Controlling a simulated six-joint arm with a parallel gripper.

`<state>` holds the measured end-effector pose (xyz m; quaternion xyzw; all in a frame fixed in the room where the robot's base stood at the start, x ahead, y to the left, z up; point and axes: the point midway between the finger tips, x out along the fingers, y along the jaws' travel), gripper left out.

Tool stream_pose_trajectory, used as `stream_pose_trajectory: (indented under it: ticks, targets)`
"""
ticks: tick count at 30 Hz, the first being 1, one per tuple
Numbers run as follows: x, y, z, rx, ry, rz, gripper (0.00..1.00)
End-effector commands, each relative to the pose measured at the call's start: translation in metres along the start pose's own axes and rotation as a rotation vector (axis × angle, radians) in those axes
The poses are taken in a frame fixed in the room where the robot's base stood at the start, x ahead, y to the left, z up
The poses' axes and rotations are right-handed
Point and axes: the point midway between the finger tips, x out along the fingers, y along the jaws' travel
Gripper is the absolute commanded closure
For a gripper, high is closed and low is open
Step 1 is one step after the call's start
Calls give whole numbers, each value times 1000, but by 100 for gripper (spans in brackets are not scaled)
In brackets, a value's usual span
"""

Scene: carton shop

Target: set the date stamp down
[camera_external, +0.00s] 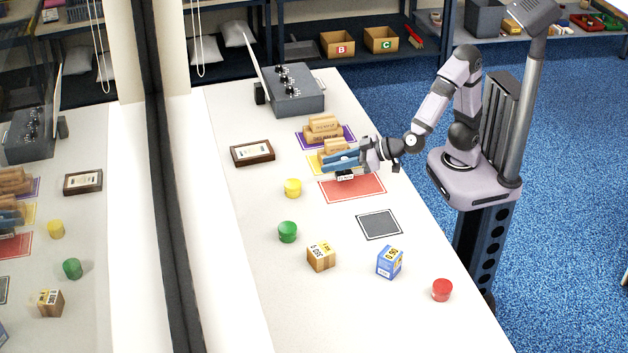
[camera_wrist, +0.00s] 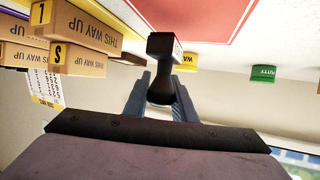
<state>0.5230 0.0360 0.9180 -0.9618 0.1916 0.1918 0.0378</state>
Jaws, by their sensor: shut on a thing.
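The date stamp (camera_wrist: 164,46) is black, with a rounded handle and a block-shaped head. My gripper (camera_wrist: 162,90) is shut on its handle in the wrist view, with blue fingers on either side. In the external view my gripper (camera_external: 340,165) is over the rear left part of the red mat (camera_external: 358,191), and the small dark head of the stamp (camera_external: 344,177) shows below the fingers. The red mat also shows in the wrist view (camera_wrist: 205,15), beyond the stamp head. I cannot tell whether the stamp touches the mat.
Brown cartons (camera_external: 323,133) stand on purple and yellow mats just behind my gripper. A yellow tub (camera_external: 293,188), a green tub (camera_external: 288,232), a framed card (camera_external: 252,152) and a grey control box (camera_external: 292,92) stand around. A dark grey mat (camera_external: 379,224) lies bare in front.

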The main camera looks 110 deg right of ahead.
Motion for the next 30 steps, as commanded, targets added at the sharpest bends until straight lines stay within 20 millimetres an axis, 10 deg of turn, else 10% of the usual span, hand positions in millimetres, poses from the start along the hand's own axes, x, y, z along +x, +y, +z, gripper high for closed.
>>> stream_pose_trajectory:
  ticks: [19,21,30]
  targets:
    - [9,0,21,0,1,1,98]
    - [9,0,20,1,1,0,60]
    - [8,0,20,1,1,0,57]
